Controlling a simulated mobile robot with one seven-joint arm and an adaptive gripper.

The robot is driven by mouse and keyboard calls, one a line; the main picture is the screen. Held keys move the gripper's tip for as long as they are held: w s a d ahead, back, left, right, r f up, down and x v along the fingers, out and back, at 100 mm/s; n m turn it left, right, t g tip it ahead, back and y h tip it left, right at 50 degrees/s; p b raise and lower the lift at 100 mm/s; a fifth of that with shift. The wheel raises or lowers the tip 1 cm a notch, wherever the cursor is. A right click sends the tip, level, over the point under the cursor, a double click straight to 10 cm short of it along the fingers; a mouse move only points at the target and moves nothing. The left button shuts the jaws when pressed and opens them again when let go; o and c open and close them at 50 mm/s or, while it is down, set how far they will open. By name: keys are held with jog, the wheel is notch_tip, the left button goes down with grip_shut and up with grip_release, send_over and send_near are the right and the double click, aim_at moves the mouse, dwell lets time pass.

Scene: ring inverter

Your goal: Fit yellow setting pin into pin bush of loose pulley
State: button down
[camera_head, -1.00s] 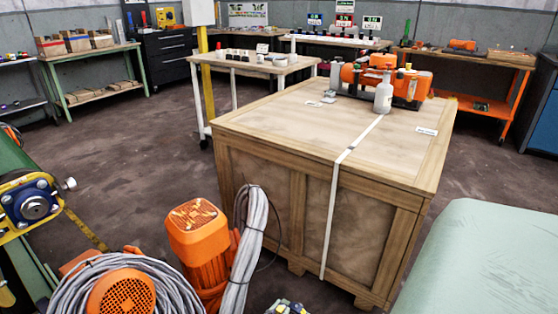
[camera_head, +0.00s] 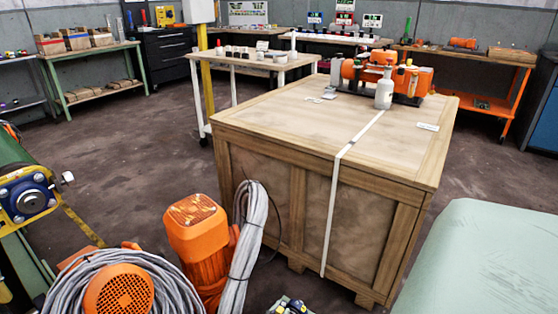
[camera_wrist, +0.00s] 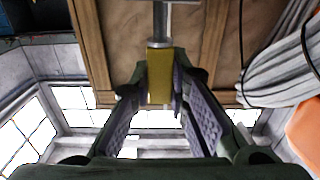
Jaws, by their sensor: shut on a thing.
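In the wrist view my gripper (camera_wrist: 160,98) is shut on the yellow setting pin (camera_wrist: 160,72), a yellow block with a grey metal shaft reaching to the top of the picture. The two ridged grey finger pads stand on either side of it. In the head view only a small part of my gripper or wrist (camera_head: 290,305) shows at the bottom edge, and the pin cannot be made out there. I cannot clearly identify the loose pulley or its pin bush in either view.
A large wooden crate (camera_head: 265,170) stands ahead with an orange machine (camera_head: 410,78) and a white bottle (camera_head: 383,94) on top. An orange motor (camera_head: 196,225) and coiled grey cable (camera_head: 175,293) are in front at left. A blue hub (camera_head: 30,200) is at the left edge.

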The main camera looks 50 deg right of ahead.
jog(key=shift+f+b, duration=1)
jog(key=shift+f, duration=0.3)
jog(key=c, duration=1.5)
grip_release()
jog(key=shift+o, duration=0.2)
notch_tip(320, 180, up, 10)
jog(key=shift+r, duration=0.1)
